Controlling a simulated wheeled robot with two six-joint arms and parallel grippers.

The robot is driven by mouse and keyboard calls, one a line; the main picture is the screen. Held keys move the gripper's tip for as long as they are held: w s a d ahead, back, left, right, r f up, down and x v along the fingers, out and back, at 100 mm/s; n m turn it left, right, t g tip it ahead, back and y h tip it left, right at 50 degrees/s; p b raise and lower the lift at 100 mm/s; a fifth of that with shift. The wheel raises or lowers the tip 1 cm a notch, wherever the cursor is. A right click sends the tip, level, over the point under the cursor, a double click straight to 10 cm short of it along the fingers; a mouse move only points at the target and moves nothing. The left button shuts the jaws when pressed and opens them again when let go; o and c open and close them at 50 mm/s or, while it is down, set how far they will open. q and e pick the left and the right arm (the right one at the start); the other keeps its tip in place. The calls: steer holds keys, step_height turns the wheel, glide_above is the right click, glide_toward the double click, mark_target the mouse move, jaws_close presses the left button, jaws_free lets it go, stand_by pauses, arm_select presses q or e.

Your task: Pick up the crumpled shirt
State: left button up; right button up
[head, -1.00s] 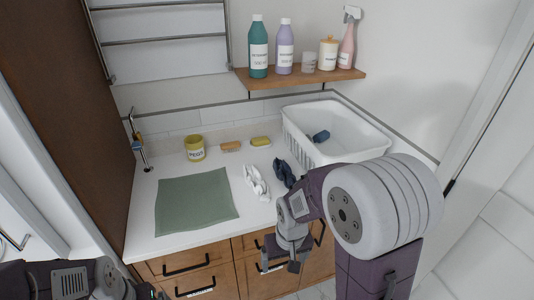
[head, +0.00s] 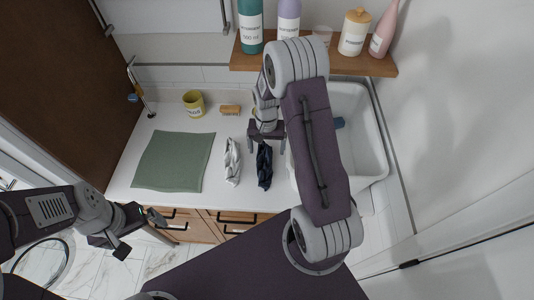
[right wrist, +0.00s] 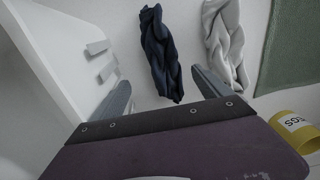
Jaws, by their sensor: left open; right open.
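Two crumpled cloths lie side by side on the white counter, a dark navy one (head: 265,170) and a pale grey-white one (head: 232,160). I cannot tell which is the shirt. The right wrist view shows the navy cloth (right wrist: 158,50) twisted between and beyond the fingertips, and the pale cloth (right wrist: 226,42) to its right. My right gripper (head: 266,149) is open and empty above the counter, at the far end of the navy cloth. My left gripper (head: 138,234) is open and empty in front of the counter's front edge, low at the left.
A green mat (head: 172,162) lies left of the cloths. A yellow tub (head: 193,104) and a brown brush (head: 230,110) stand behind. A white basket (head: 368,140) with a blue item (head: 338,123) is at right, partly behind my arm. A wooden shelf (head: 350,66) holds bottles above.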

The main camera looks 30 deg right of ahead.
mark_target(266, 158)
steer(key=shift+a+f+p, duration=0.45)
steer(key=shift+a+f, duration=0.4)
steer(key=shift+f, duration=0.25)
steer(key=shift+w+d+f, duration=0.2)
steer(key=shift+d+f, duration=0.5)
steer(key=shift+f, duration=0.35)
steer(key=shift+s+a+f+p, duration=0.1)
steer(key=shift+s+f+p, duration=0.05)
steer(key=shift+f+p, duration=0.45)
steer(key=shift+s+a+f+p, duration=0.1)
steer(key=shift+s+f+p, duration=0.05)
steer(key=shift+f+p, duration=0.35)
steer(key=shift+w+a+f, duration=0.1)
steer(key=shift+a+f, duration=0.1)
steer(key=shift+f, duration=0.85)
steer(key=shift+w+d+f, duration=0.1)
steer(key=shift+w+f, duration=0.05)
steer(key=shift+f, duration=0.05)
steer(key=shift+d, duration=0.1)
steer(key=c, duration=1.7)
arm_select(q)
steer(key=r, duration=0.2)
steer(key=shift+w+a+r, duration=0.25)
steer(key=shift+a+r, duration=0.15)
arm_select(e)
steer(key=shift+c, duration=0.3)
